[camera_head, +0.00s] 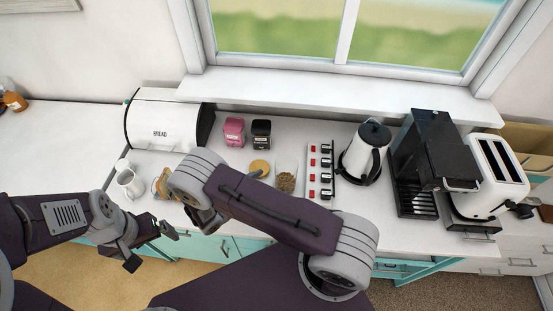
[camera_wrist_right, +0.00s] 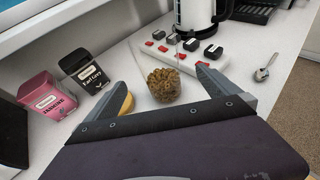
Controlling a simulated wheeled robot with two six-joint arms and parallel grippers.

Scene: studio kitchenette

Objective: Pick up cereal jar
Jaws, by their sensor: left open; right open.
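The cereal jar (camera_head: 286,182) is a clear container with brown bits in it, standing on the white counter (camera_head: 330,215). It also shows in the right wrist view (camera_wrist_right: 163,85). My right gripper (camera_wrist_right: 160,90) is open, and its fingers appear on either side of the jar there, with no visible contact. In the head view my right arm hides that gripper. My left gripper (camera_head: 153,246) is open and empty by the counter's front edge, well left of the jar.
A round tan lid-like piece (camera_head: 259,168) is left of the jar. Pink (camera_head: 234,131) and black (camera_head: 261,132) canisters stand behind. A bread box (camera_head: 160,118) is left.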

